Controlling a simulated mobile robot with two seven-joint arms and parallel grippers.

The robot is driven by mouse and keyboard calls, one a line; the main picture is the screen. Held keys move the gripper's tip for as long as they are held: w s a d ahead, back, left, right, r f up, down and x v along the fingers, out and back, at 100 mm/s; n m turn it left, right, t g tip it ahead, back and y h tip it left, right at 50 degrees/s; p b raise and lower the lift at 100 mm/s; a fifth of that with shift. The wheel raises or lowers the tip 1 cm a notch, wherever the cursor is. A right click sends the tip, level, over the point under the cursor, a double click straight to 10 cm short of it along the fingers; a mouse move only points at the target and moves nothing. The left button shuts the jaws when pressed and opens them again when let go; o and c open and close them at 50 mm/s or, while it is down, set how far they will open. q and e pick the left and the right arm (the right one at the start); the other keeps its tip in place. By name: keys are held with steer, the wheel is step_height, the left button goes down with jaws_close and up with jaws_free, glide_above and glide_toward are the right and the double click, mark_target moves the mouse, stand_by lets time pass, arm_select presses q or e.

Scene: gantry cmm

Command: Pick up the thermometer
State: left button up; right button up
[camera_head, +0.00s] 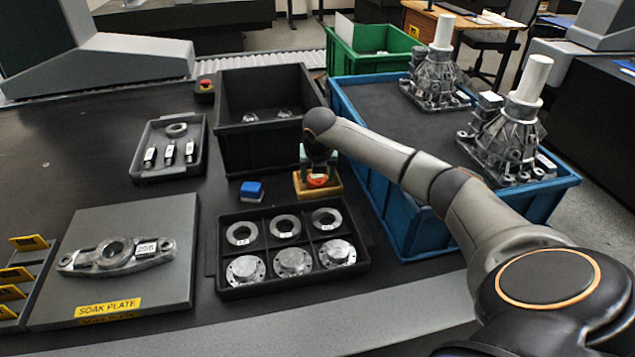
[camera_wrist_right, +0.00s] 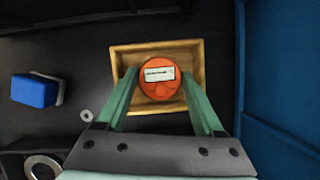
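The thermometer appears to be the round orange piece with a small pale display (camera_wrist_right: 160,84). It sits in a small wooden tray (camera_wrist_right: 190,50). In the head view the orange piece (camera_head: 317,181) is partly hidden by my right gripper, and the tray (camera_head: 302,190) shows around it. My right gripper (camera_head: 318,160) points down over the tray. In the right wrist view its two green fingers (camera_wrist_right: 158,76) are spread, one on each side of the orange piece, with narrow gaps to it visible. My left gripper is not in view.
A black bin (camera_head: 240,147) stands behind the tray, and a blue crate (camera_head: 405,240) with metal housings stands to the right. A divided tray (camera_head: 225,282) of rings and flanges lies in front. A blue block (camera_head: 251,190) lies left of the wooden tray.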

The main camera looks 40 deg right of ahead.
mark_target(317, 179)
steer(key=c, duration=0.9)
steer(key=shift+c, duration=0.2)
steer(key=shift+r, duration=0.2)
steer(key=shift+r, duration=0.25)
step_height(317, 179, up, 2)
steer(key=shift+w+r, duration=0.1)
steer(key=shift+r, duration=0.05)
steer(key=s+a+r+p, duration=0.1)
steer(key=s+a+r, duration=0.8)
steer(key=s+r, duration=0.1)
steer(key=shift+s+p, duration=0.3)
steer(key=shift+s, duration=0.15)
